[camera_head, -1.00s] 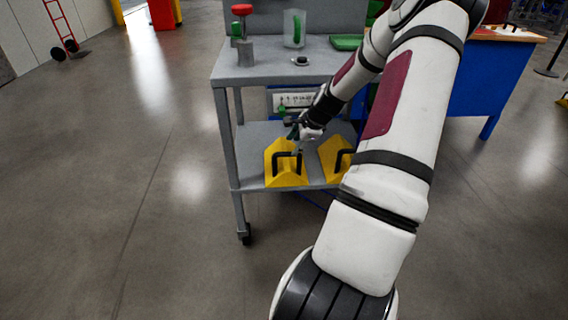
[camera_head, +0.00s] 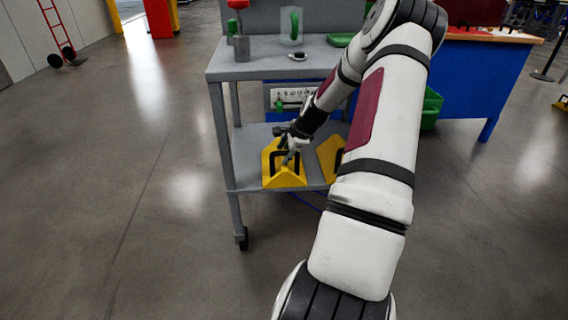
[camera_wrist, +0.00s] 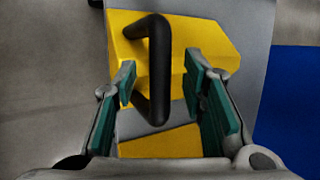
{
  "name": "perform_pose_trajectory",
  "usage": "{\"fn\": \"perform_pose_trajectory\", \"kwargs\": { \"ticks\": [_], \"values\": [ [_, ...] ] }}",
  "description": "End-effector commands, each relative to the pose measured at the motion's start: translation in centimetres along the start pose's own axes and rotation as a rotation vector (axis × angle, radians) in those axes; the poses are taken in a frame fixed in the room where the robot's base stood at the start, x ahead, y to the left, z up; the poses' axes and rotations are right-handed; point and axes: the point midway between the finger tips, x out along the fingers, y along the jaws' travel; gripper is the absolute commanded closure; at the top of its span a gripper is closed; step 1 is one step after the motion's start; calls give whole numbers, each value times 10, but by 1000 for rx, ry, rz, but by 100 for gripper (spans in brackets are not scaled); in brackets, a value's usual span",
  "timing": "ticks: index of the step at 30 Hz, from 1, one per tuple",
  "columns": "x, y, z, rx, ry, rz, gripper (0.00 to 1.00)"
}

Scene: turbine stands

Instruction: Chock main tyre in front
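Two yellow chocks with black handles sit on the lower shelf (camera_head: 243,170) of a grey cart. The left chock (camera_head: 271,177) is under my gripper, and it fills the upper part of the wrist view (camera_wrist: 200,50). The right chock (camera_head: 329,157) is partly hidden behind my arm. My gripper (camera_head: 287,150) is at the left chock's handle (camera_head: 284,153). In the wrist view my gripper (camera_wrist: 160,88) is open, its green-padded fingers on either side of the black handle (camera_wrist: 158,60), with gaps showing. No tyre is in view.
A blue workbench (camera_head: 480,85) stands at the right. The floor at left (camera_head: 100,190) is clear.

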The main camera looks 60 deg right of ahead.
Motion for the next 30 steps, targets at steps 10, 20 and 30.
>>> {"fn": "perform_pose_trajectory", "kwargs": {
  "ticks": [10,20,30],
  "values": [
    [0,0,0,0,0,0,62],
    [-1,0,0,1,1,0,62],
    [0,0,0,0,0,0,100]
  ]
}}
